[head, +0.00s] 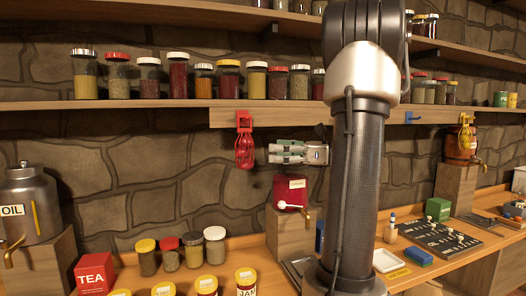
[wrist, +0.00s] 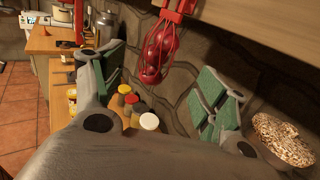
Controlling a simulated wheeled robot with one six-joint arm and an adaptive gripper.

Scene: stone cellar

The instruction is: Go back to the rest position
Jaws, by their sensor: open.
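My gripper (head: 270,153) points left in the head view, below the long shelf's front edge. It also shows in the wrist view (wrist: 160,85), with its two green-padded fingers spread apart and nothing held between them. A red net bag (head: 245,152) hangs from a red hook on the shelf edge, just left of my fingertips. In the head view a small gap shows between them. In the wrist view the bag (wrist: 158,55) hangs beyond and above the space between the fingers. My arm hides part of the wall and shelf.
The shelf board (head: 150,104) with several jars lies just above my gripper. A red dispenser (head: 290,192) on a wooden block stands below it. Jars (head: 193,250) stand on the counter at left. A yellow hanging bag (head: 465,135) and a pegged dark board (head: 440,238) are at right.

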